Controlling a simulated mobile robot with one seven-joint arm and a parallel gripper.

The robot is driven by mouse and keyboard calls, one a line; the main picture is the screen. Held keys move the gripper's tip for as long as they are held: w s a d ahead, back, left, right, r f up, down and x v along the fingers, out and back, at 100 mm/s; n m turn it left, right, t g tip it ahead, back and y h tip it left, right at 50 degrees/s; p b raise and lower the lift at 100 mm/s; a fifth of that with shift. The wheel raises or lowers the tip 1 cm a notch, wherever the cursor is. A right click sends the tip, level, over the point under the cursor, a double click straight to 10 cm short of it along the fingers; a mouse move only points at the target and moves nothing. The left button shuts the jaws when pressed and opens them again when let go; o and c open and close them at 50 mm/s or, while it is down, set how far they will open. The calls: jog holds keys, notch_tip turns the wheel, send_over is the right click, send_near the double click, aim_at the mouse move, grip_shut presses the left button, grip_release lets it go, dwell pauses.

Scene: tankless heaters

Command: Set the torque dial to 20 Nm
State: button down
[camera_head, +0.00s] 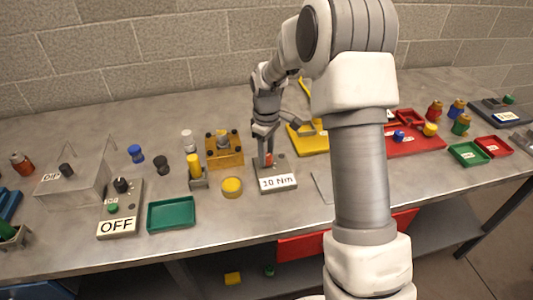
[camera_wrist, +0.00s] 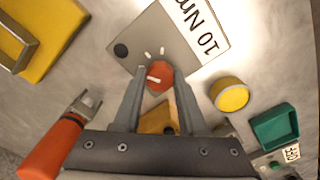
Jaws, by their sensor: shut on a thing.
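The torque dial is a red knob (camera_wrist: 160,75) with a white pointer mark, on a grey plate (camera_wrist: 150,45) with white tick marks around it. A white label reading "10 Nm" (camera_head: 277,183) is on the plate; it shows upside down in the wrist view (camera_wrist: 198,25). My gripper (camera_wrist: 158,78) comes down over the dial, with one finger on each side, shut on the red knob. In the head view the knob (camera_head: 268,159) is partly hidden by my gripper (camera_head: 267,158).
A yellow round piece (camera_head: 232,187) and a yellow fixture (camera_head: 224,150) stand left of the plate. A green tray (camera_head: 171,213) and an OFF switch box (camera_head: 118,224) lie further left. A yellow tray (camera_head: 309,140) is to the right. An orange-handled tool (camera_wrist: 52,148) shows in the wrist view.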

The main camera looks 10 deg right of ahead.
jog(key=m, duration=0.7)
jog(key=shift+r, duration=0.1)
jog(key=m, duration=0.4)
jog(key=shift+m+p, duration=0.45)
jog(key=shift+m, duration=1.65)
jog(key=shift+c, duration=2.3)
grip_release()
